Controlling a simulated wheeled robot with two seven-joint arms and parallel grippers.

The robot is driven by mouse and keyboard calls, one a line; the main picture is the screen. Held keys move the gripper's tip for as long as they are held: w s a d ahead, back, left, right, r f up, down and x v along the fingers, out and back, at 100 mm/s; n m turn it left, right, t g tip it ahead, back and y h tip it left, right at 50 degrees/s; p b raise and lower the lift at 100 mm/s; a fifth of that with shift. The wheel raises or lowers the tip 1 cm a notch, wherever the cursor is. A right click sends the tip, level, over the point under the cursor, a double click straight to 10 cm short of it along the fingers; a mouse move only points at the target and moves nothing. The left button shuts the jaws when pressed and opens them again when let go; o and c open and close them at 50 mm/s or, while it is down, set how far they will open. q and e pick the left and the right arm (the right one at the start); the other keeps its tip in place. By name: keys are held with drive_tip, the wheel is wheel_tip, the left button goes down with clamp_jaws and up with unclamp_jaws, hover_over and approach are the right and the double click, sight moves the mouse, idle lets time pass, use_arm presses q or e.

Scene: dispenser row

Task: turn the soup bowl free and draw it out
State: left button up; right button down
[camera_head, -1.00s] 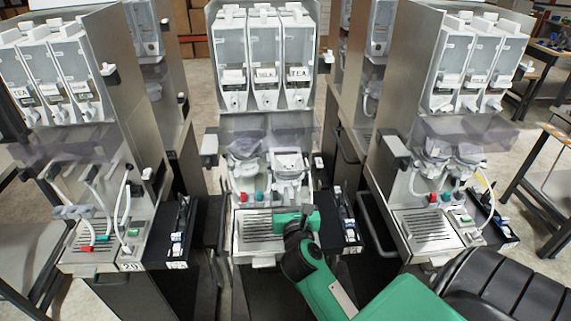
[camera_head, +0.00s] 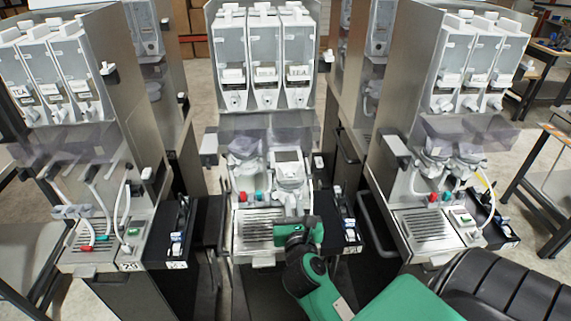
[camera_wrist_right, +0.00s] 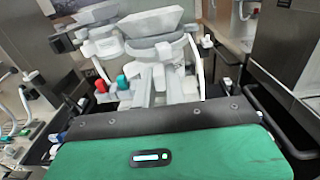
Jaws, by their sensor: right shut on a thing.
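The centre dispenser (camera_head: 208,95) has two pale mixing bowls under its canisters. The right one, which I take as the soup bowl (camera_head: 290,172), shows a squarish top and sits a little out in front of the left bowl (camera_head: 243,150). My right gripper (camera_wrist_right: 160,72) reaches up from below and is shut on that bowl, which also shows in the right wrist view (camera_wrist_right: 155,45). In the head view my green right wrist stands low in front of the drip tray, and the fingertips are hard to make out. My left gripper is not in view.
The drip tray (camera_head: 256,226) lies below the bowls. Red and teal knobs (camera_head: 250,196) sit beside the gripped bowl. A black side shelf (camera_head: 341,225) stands at the right. Similar dispensers flank left (camera_head: 150,110) and right (camera_head: 410,90).

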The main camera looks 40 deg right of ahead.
drive_tip(key=shift+b+v, duration=0.55)
drive_tip(key=shift+v, duration=2.15)
drive_tip(key=shift+r, duration=0.1)
